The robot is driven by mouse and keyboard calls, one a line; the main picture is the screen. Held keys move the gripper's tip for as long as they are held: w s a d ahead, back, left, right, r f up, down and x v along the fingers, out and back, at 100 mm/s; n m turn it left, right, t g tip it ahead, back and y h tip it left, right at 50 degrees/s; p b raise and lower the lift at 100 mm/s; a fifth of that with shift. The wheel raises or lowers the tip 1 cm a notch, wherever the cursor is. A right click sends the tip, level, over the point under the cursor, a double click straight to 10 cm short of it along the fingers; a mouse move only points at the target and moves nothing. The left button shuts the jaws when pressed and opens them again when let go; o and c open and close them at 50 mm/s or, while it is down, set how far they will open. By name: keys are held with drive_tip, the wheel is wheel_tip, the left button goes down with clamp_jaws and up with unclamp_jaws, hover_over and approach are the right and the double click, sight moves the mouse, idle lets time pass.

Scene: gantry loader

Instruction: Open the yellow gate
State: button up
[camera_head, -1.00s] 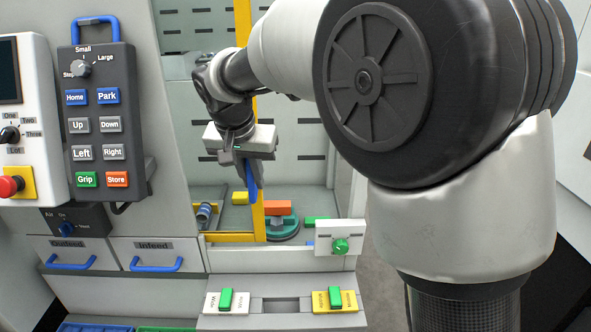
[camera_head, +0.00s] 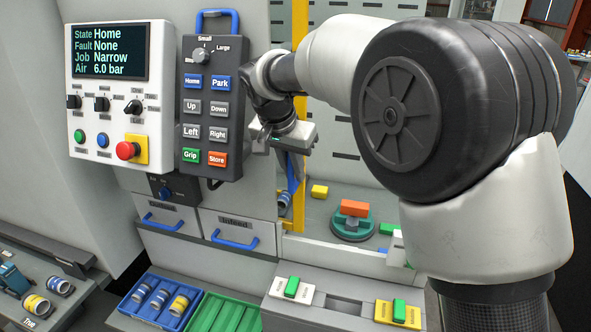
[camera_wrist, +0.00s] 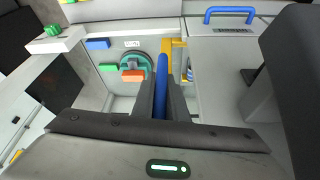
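The yellow gate (camera_head: 299,212) is a framed sliding panel at the left side of the machine's opening. Most of its width is hidden behind the front panel, and the opening to its right is clear. Its upright blue handle (camera_head: 293,172) hangs below my gripper (camera_head: 291,160). In the wrist view, the blue handle (camera_wrist: 160,78) lies between the dark fingers of my gripper (camera_wrist: 163,95), which appear shut on it. A corner of the yellow gate (camera_wrist: 168,46) shows just beyond. My arm covers part of the right side of the head view.
A control pendant (camera_head: 211,110) hangs close left of my gripper. Inside the opening are a green turntable (camera_head: 352,228) with an orange block (camera_head: 354,208) and a yellow block (camera_head: 319,191). Drawers with blue handles (camera_head: 235,245) and blue (camera_head: 147,312) and green (camera_head: 222,315) trays are below.

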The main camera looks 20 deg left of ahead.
drive_tip(key=o, duration=0.4)
drive_tip(key=v, duration=1.7)
drive_tip(key=shift+r+p, duration=0.25)
drive_tip(key=shift+p, duration=0.05)
